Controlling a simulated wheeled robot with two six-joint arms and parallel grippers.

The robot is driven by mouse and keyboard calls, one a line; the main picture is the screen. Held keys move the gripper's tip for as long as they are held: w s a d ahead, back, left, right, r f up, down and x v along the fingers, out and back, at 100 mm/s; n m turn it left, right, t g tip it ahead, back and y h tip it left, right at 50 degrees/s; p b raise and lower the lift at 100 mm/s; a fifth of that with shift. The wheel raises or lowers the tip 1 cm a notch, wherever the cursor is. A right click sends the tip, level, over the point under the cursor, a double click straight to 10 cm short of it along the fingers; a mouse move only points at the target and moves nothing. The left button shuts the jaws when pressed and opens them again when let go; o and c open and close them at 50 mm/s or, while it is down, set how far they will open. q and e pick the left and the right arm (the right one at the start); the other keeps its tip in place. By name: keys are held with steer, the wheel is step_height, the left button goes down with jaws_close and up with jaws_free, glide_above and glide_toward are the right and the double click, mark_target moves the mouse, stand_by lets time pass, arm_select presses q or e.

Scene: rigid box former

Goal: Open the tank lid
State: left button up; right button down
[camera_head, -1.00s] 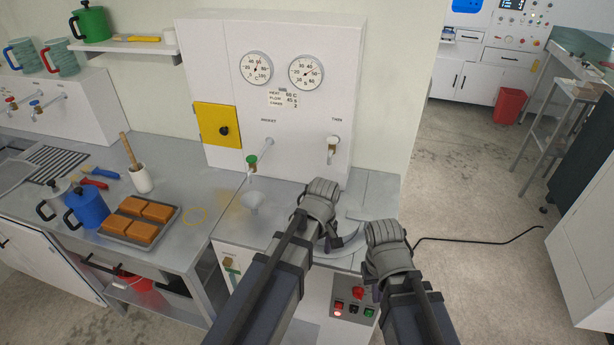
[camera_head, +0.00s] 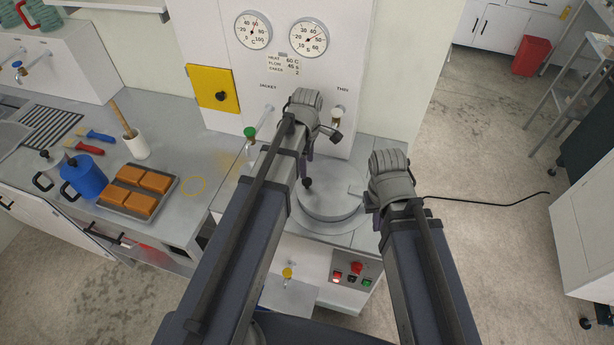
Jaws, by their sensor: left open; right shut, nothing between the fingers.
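The tank lid (camera_head: 335,203) is a round grey disc on the worktop below the white panel. It lies flat, with a small black knob (camera_head: 307,184) near its left side. My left gripper (camera_head: 307,152) points down above the knob, open, and appears apart from it. My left wrist and forearm hide part of the lid's left side. My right gripper (camera_head: 374,212) is shut and empty, just right of the lid. Its fingertips are mostly hidden by its own wrist.
Valve taps with a green handle (camera_head: 250,132) and a pale handle (camera_head: 337,117) stick out from the panel behind the lid. A yellow door (camera_head: 207,90) is on the panel. A control box (camera_head: 350,276) with buttons is below.

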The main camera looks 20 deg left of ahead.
mark_target(307, 181)
arm_select(q)
step_height(307, 181, down, 7)
steer(key=b, duration=0.7)
steer(key=shift+f, duration=0.2)
steer(key=shift+c, duration=0.3)
jaws_close()
stand_by(0.7)
